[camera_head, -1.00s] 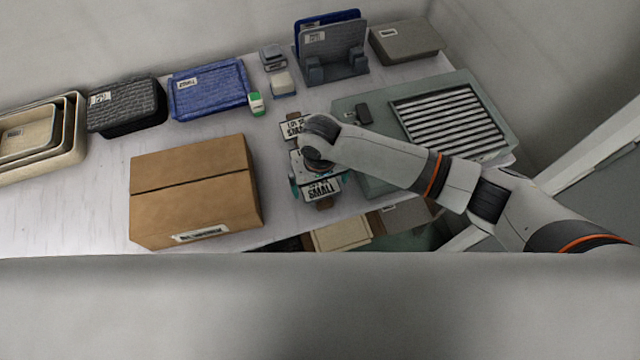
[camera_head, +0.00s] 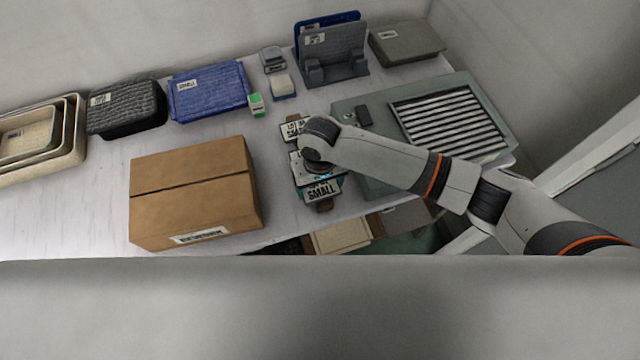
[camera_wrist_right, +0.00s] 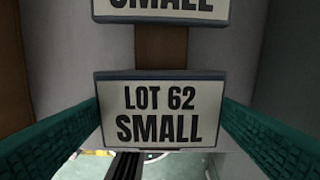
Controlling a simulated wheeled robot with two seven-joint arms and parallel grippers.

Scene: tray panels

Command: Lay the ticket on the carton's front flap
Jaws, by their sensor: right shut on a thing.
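The carton (camera_head: 190,168) is a closed brown box on the table, left of my right gripper, with a seam across its top and a white label on its front side. My right gripper (camera_head: 319,180) is beside the carton's right side, apart from it. It is shut on the ticket (camera_head: 320,191), a white plate with a dark edge. In the right wrist view the ticket (camera_wrist_right: 160,112) reads "LOT 62 SMALL" between the teal fingers. A second, similar plate (camera_head: 292,130) is just behind it, with a brown piece between them. My left gripper is out of view.
A grey-green panel with a slatted grille (camera_head: 352,180) lies to the right. Behind stand a blue box (camera_head: 208,95), a dark woven box (camera_head: 128,115), a green-and-white item (camera_head: 256,105) and a rack (camera_head: 335,72). Nested trays (camera_head: 75,155) sit at far left. Table left of the carton is clear.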

